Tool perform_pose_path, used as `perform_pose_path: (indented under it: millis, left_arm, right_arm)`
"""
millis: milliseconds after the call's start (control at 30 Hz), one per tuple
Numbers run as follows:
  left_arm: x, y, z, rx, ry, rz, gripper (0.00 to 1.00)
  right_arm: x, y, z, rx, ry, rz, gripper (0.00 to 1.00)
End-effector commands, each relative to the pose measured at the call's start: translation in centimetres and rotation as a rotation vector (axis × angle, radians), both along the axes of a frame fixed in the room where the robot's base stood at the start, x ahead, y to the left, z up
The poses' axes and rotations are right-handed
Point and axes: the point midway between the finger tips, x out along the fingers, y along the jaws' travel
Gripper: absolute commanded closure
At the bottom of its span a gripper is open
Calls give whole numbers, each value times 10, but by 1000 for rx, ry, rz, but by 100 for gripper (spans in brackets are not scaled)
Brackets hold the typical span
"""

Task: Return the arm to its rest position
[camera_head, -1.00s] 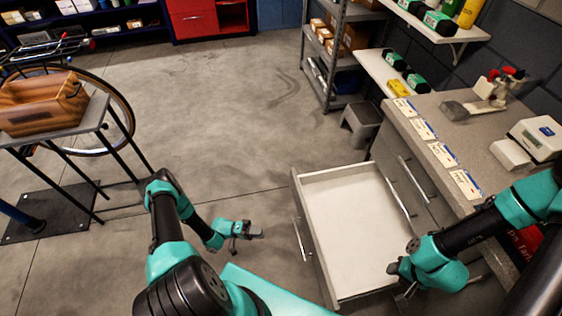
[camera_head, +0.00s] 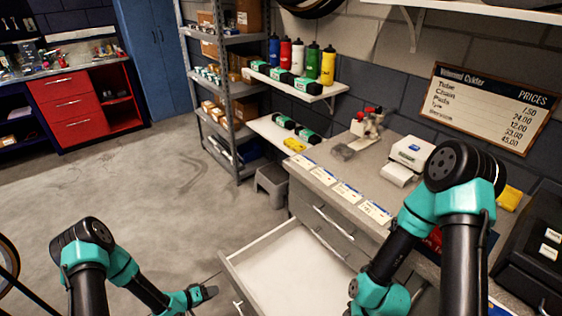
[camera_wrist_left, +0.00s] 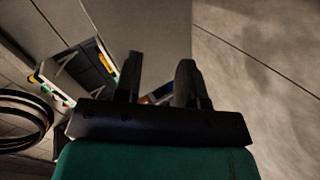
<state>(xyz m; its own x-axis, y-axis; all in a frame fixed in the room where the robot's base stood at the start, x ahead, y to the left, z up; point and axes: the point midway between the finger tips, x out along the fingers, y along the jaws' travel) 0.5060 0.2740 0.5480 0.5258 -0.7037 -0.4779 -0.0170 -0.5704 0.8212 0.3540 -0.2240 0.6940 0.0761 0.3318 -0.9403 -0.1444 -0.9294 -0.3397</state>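My left arm comes in at the lower left, with its gripper (camera_head: 207,292) low over the floor, left of the open drawer. In the left wrist view the two fingers of this gripper (camera_wrist_left: 157,82) stand apart with nothing between them, so it is open and empty. My right arm comes in from the lower right and bends down beside the bench, with its wrist (camera_head: 378,298) at the right side of the drawer. The right fingers cannot be made out at the bottom edge.
An open, empty white drawer (camera_head: 290,262) sticks out from the grey bench (camera_head: 372,165) between the arms. Price cards (camera_head: 345,192) line the bench edge. A grey stool (camera_head: 271,184) and a shelf rack (camera_head: 236,110) stand behind. The floor (camera_head: 130,190) at left is clear.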

Motion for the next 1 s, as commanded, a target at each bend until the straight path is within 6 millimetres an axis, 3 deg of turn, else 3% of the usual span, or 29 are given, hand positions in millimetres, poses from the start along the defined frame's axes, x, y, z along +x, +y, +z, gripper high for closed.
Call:
perform_pose_path:
  millis: [167, 367, 700, 833, 1000]
  left_arm:
    - [-8, -11, 26, 162, 77, -6, 63]
    - [-37, -22, 58, 328, 189, -36, 63]
    - [-120, -44, 124, 530, 406, -136, 63]
    - [-143, -49, 141, 561, 461, -162, 63]
    - [-153, -50, 146, 571, 482, -171, 63]
  right_arm:
    - [0, 0, 0, 0, 0, 0, 57]
    - [0, 0, 0, 0, 0, 0, 57]
    - [0, 0, 0, 0, 0, 0, 57]
    - [0, 0, 0, 0, 0, 0, 57]
    - [0, 0, 0, 0, 0, 0, 57]
